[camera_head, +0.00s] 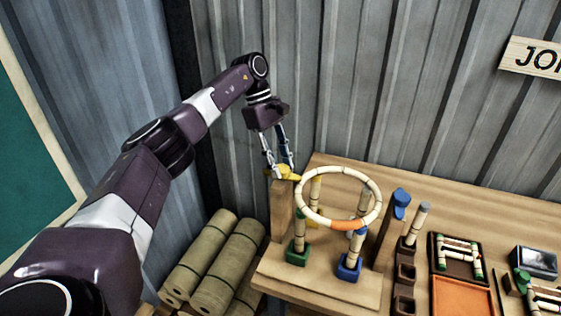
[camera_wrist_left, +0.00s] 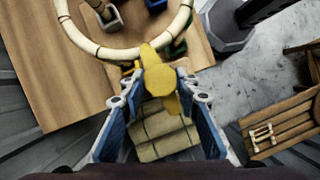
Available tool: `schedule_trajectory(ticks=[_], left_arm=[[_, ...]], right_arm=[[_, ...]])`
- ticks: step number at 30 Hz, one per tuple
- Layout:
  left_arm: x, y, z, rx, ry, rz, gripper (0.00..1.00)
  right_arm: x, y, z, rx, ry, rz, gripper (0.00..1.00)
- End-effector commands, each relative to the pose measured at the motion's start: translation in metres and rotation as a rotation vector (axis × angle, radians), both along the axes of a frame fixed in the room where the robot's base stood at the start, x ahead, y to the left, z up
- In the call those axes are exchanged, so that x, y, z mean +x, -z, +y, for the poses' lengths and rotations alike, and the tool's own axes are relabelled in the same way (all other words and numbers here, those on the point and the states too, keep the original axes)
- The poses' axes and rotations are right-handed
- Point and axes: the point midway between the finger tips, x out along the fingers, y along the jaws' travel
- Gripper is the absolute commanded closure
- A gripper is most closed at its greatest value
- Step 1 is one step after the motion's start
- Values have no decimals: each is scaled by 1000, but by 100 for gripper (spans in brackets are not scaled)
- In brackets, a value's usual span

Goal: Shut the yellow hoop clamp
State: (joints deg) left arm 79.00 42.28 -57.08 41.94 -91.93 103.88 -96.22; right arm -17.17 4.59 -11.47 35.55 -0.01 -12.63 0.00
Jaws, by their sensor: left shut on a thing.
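The yellow hoop clamp (camera_head: 288,174) sits at the top of the left wooden post (camera_head: 283,212), beside the hoop. My left gripper (camera_head: 281,171) reaches down from above and is shut on the clamp. In the left wrist view the clamp (camera_wrist_left: 158,76) lies between the blue fingers, and its far end overlaps the hoop's rim (camera_wrist_left: 105,53). I cannot tell whether the clamp presses on the rim. The pale segmented hoop (camera_head: 379,196) has an orange section at its front and rests level over several short uprights. My right gripper is in neither view.
A blue clamp (camera_head: 400,198) stands up at the right post (camera_head: 383,243). Green (camera_head: 298,257) and blue (camera_head: 348,271) sockets hold uprights under the hoop. Dark holders, an orange tray (camera_head: 462,297) and a rattan-piece tray lie to the right. Rolled bundles (camera_head: 205,245) lie left of the bench.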

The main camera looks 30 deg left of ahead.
Motion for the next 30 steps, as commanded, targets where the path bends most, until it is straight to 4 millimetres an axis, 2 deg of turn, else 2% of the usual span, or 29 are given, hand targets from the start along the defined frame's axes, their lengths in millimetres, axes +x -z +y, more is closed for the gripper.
schedule_trajectory(ticks=[20,21,26,30], left_arm=[[2,-3,1,0,65,-10,95],[2,-3,1,0,65,-11,70],[2,-2,0,0,65,-8,53],[1,-1,0,0,65,-5,53]], right_arm=[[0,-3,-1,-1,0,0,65],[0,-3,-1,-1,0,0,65],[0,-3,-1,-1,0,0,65],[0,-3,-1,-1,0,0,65]])
